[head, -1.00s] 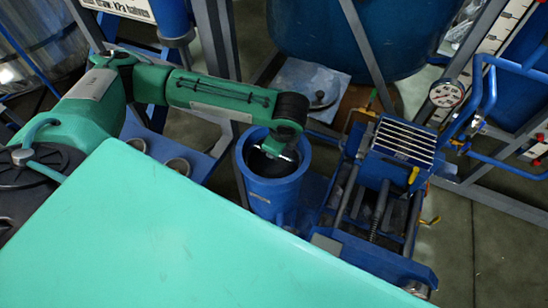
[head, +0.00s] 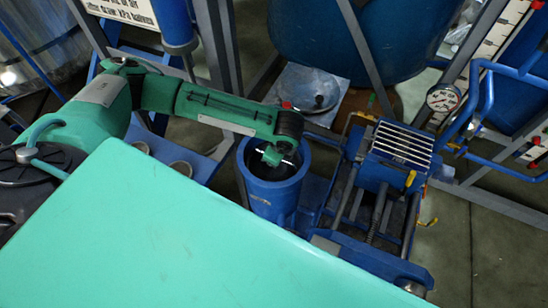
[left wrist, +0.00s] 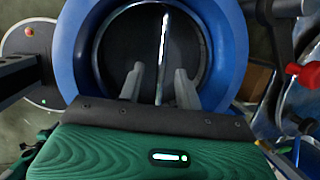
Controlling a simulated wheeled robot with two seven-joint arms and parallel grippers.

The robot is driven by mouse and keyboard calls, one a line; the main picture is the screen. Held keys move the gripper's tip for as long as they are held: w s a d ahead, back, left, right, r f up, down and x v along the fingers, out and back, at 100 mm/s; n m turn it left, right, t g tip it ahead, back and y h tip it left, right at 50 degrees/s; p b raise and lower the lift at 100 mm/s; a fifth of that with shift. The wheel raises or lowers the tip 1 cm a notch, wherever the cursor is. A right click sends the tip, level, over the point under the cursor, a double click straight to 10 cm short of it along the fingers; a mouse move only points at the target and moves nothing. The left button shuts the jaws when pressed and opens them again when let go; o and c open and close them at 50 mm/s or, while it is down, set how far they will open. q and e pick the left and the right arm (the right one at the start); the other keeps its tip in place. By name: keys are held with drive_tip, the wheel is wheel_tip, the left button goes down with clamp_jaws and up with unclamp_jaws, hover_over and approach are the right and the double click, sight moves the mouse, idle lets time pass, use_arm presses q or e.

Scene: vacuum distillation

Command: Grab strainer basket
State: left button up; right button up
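The strainer basket (left wrist: 192,38) sits inside the open blue cylindrical housing (head: 259,190), seen from above in the left wrist view as a dark round interior. A thin bright bar (left wrist: 163,45), which looks like its handle, stands across the middle. My left gripper (left wrist: 160,86) is at the housing mouth with its two grey fingers apart, one on each side of the bar's line, with gaps on both sides. In the head view, my left gripper (head: 274,155) points down into the housing. The basket's lower part is hidden. My right gripper is not in view.
A blue frame with a slatted silver block (head: 403,145) and a spring stands right of the housing. A round metal lid (head: 312,92) lies on a plate behind it. A gauge (head: 443,97) and blue pipes are at the right. Two cups (head: 180,169) stand left.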

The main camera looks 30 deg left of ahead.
use_arm(q)
drive_tip(key=shift+f, duration=0.1)
drive_tip(key=shift+f, duration=0.1)
idle(0.4)
clamp_jaws()
idle(1.3)
